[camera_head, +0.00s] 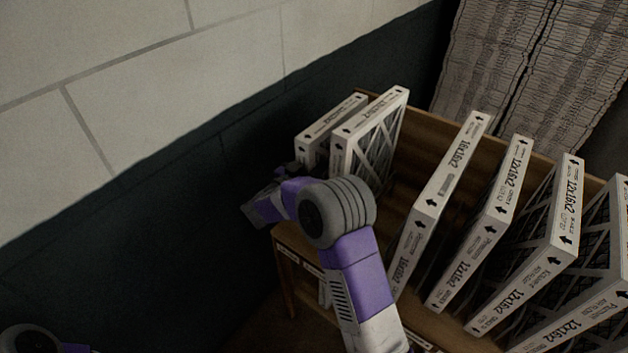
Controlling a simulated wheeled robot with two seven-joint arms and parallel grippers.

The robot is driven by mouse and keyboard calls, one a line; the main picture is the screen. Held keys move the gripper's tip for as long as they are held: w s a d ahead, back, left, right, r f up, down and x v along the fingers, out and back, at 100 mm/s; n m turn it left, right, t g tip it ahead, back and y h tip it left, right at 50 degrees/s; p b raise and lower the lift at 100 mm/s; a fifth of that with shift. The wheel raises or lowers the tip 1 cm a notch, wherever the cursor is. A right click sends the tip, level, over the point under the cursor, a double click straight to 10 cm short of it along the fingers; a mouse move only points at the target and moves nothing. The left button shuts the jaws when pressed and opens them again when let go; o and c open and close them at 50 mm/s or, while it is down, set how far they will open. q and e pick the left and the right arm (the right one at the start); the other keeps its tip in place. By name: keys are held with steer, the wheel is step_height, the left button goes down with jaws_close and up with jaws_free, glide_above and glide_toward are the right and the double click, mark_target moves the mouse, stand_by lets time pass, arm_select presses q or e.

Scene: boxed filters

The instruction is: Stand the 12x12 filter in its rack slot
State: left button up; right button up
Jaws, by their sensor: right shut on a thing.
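Two white-framed filters stand close together at the left end of the wooden rack (430,117): a left one (322,130) and a taller one with a diagonal lattice face (372,135). Their labels are too small to read, so I cannot tell which is the 12x12. My right gripper (288,172) is at the near lower end of the left one, shut on a filter, apparently that one. My right wrist hides its fingertips and the lower parts of both filters. My left gripper is out of view.
Right of a gap stand a 16x16x2 filter (437,200) and several 12x16x2 filters (485,225), leaning. A block wall (130,100) runs close along the left. Stacked pleated material (490,60) stands behind. More filters sit on a lower shelf.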

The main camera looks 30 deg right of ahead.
step_height(320, 180, down, 4)
steer(key=shift+f+b, duration=0.15)
steer(key=shift+b, duration=0.55)
steer(key=o, duration=0.7)
steer(key=shift+f, duration=0.2)
steer(key=o, duration=0.4)
